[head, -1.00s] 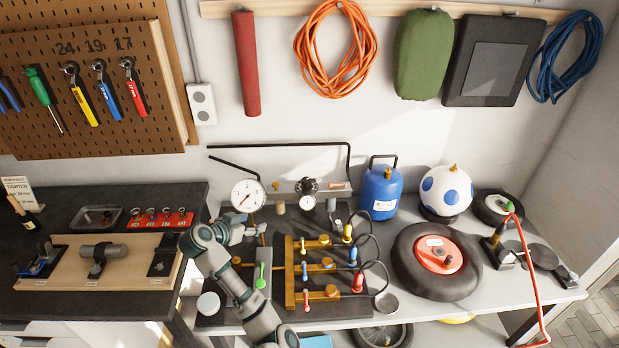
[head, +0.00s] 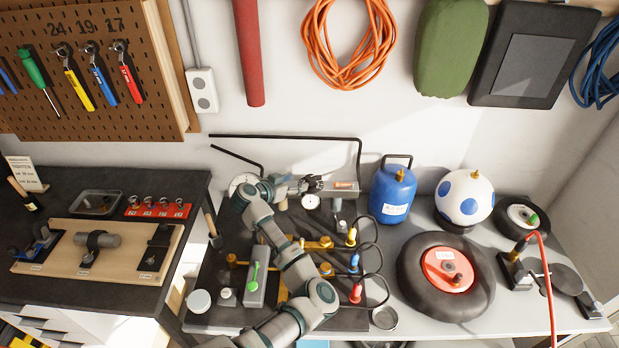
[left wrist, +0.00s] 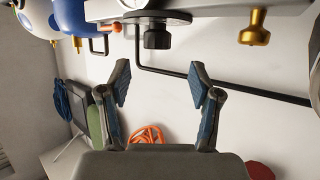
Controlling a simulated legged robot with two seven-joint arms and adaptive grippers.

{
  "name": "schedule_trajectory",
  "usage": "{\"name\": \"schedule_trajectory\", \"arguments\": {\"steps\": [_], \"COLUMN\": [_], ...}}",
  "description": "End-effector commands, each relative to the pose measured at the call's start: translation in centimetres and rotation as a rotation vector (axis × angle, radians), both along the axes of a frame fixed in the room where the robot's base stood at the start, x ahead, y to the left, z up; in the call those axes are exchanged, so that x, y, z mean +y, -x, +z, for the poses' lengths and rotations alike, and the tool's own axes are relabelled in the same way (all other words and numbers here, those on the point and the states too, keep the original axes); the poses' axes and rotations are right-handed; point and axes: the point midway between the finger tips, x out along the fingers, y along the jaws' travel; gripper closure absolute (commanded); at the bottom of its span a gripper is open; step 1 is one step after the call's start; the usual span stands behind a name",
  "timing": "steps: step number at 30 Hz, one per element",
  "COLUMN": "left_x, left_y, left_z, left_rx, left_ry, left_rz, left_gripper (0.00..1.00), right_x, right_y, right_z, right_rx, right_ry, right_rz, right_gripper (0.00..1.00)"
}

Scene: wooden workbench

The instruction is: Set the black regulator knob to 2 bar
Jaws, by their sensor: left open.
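The black regulator knob (head: 314,183) is at the back of the bench in the head view, just above a small white dial gauge (head: 310,202). In the left wrist view, which is turned upside down, the knob (left wrist: 157,37) shows whole, with the pale edge of the gauge (left wrist: 131,4) near it. My left gripper (head: 300,185) is open and empty at the knob's left in the head view. In the wrist view its two fingers (left wrist: 162,78) are spread, and the knob lies above the gap between their tips, apart from them. The gauge's reading is too small to tell.
A black bent pipe (head: 300,138) runs behind the knob. A blue tank (head: 394,190) stands to the right. The brass manifold (head: 325,243) with coloured fittings lies in front, partly under my arm.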

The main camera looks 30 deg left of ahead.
Motion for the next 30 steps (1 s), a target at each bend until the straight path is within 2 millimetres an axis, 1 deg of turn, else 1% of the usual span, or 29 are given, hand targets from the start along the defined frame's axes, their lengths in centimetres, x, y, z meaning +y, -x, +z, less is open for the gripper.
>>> {"name": "schedule_trajectory", "arguments": {"steps": [1, 3, 7, 10, 15, 19, 23, 24, 26, 27, 29, 30], "left_x": [-0.2, -0.6, -0.8, -0.9, -0.8, -0.9, -0.9, -0.9, -0.9, -0.9, -0.9, -0.8], "left_y": [-1.2, -2.6, -4.8, -6.1, -7.2, -7.4, -7.4, -7.4, -7.4, -7.4, -7.4, -7.4], "left_z": [-0.4, -0.9, -1.9, -2.5, -3.0, -3.1, -3.1, -3.1, -3.1, -3.1, -3.1, -3.1], "left_rx": [-0.002, -0.001, -0.001, -0.002, -0.001, -0.001, -0.001, -0.001, -0.001, -0.001, -0.001, -0.001], "left_ry": [0.004, 0.002, 0.0, 0.001, 0.0, -0.001, -0.001, -0.001, -0.001, -0.001, -0.001, -0.001], "left_rz": [-0.004, -0.005, -0.002, -0.002, 0.001, 0.002, 0.002, 0.002, 0.002, 0.002, 0.002, 0.002], "left_gripper": [0.36, 0.36, 0.36, 0.36, 0.36, 0.36, 0.36, 0.39, 0.54, 0.64, 0.79, 0.89], "right_x": [0.1, 0.1, 0.0, -0.2, -0.7, -1.0, -1.0, -1.0, -1.0, -1.0, -0.9, -0.8], "right_y": [-0.3, -0.9, -2.2, -2.3, -1.8, -1.2, -1.1, -1.1, -1.1, -1.1, -1.1, -1.1], "right_z": [0.0, 0.0, 0.0, 0.0, 0.0, 0.0, 0.0, 0.0, 0.0, 0.0, 0.0, 0.0], "right_rx": [-0.003, -0.01, -0.028, -0.033, -0.025, -0.017, -0.014, -0.014, -0.014, -0.014, -0.014, -0.014], "right_ry": [-0.002, -0.001, -0.001, 0.001, 0.007, 0.011, 0.012, 0.012, 0.012, 0.012, 0.01, 0.009], "right_rz": [0.0, 0.001, 0.002, 0.003, 0.004, 0.004, 0.004, 0.004, 0.004, 0.003, 0.003, 0.003], "right_gripper": [1.0, 1.0, 1.0, 1.0, 1.0, 1.0, 1.0, 1.0, 1.0, 1.0, 1.0, 1.0]}}
